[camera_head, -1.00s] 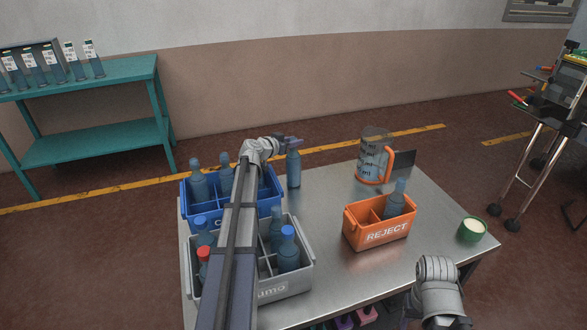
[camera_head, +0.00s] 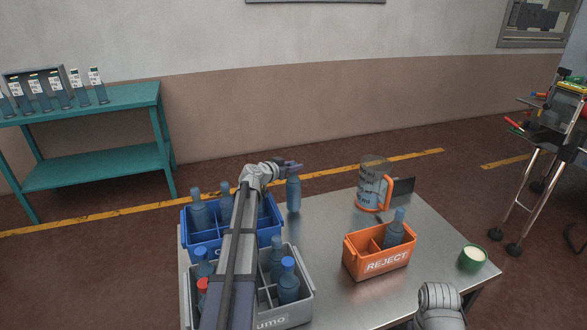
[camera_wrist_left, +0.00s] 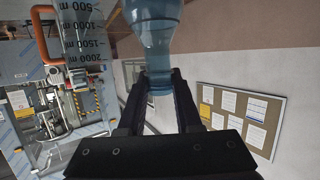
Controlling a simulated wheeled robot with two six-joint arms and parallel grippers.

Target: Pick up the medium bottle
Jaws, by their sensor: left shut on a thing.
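My left gripper (camera_head: 289,167) is shut on the neck of a translucent blue bottle (camera_head: 293,194) near the back edge of the metal table. The bottle hangs upright below the fingers; I cannot tell whether its base touches the table. In the left wrist view, the bottle (camera_wrist_left: 153,25) has its neck between the two dark fingers (camera_wrist_left: 160,88), with its body running up out of the picture. Its size class is not readable. My right gripper is not in view; only a piece of the right arm shows at the lower right.
A blue crate (camera_head: 262,240) and a grey crate (camera_head: 299,309), both with bottles, stand left on the table, partly behind my left arm. An orange REJECT crate (camera_head: 385,262) holds a bottle. A clear jug (camera_head: 372,184) and a green cup (camera_head: 471,264) stand right. Bare tabletop (camera_head: 325,225) lies between.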

